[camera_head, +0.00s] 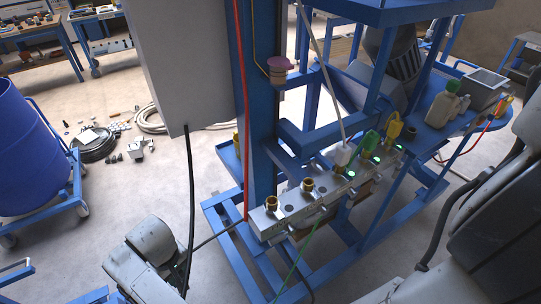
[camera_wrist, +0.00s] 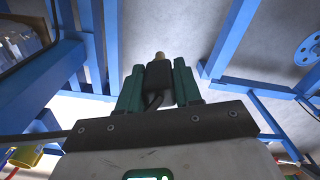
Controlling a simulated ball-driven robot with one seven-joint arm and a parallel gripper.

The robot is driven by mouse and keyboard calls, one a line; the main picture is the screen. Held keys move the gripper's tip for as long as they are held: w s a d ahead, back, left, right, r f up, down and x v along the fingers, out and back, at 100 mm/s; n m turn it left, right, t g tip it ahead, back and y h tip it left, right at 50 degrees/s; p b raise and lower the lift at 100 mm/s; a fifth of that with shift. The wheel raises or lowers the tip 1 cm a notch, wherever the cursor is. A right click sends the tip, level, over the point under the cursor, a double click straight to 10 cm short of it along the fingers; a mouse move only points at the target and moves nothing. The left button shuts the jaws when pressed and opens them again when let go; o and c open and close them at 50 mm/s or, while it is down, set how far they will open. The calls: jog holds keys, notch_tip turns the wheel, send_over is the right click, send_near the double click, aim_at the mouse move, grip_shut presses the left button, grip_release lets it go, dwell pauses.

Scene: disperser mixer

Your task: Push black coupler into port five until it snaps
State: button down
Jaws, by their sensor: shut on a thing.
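My gripper (camera_wrist: 158,88) is shut on the black coupler (camera_wrist: 158,78), which sits between its two green fingers in the wrist view. A brass-coloured tip (camera_wrist: 160,57) shows at the coupler's far end, with floor and blue beams behind it. A dark cable bends from the coupler's near side. In the head view my gripper and the coupler cannot be made out. There the metal port block (camera_head: 290,213) lies on the blue frame. Two bare brass ports, one at the near left end (camera_head: 271,203) and one beside it (camera_head: 307,185), stand upright. I cannot read the port numbers.
White (camera_head: 344,154), green (camera_head: 370,141) and yellow (camera_head: 394,126) couplers stand on the block's far ports, beside green lights. A red hose (camera_head: 242,100) and a black cable (camera_head: 191,190) hang left of the block. Blue beams (camera_wrist: 235,38) surround the gripper. A blue drum (camera_head: 28,150) stands left.

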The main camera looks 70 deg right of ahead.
jog(key=w+d+r+m+b, duration=0.1)
jog(key=d+r+m, duration=0.45)
jog(key=r, duration=0.65)
jog(key=w+d+r+m+b, duration=0.1)
jog(key=d+r+m, duration=0.3)
jog(key=d+r, duration=0.55)
jog(key=s+d+r+m, duration=0.3)
jog(key=s+r+m, duration=0.3)
jog(key=s+r, duration=0.35)
jog(key=s+r+m, duration=0.3)
jog(key=s, duration=0.3)
jog(key=s+r+m+b, duration=0.1)
jog(key=s+r+m, duration=0.1)
jog(key=s, duration=0.4)
jog(key=shift+s+a+r+m, duration=0.15)
jog(key=shift+a+r+m, duration=0.2)
jog(key=shift+m, duration=0.4)
jog(key=shift+r, duration=0.1)
notch_tip(320, 180, down, 6)
jog(key=b, duration=0.3)
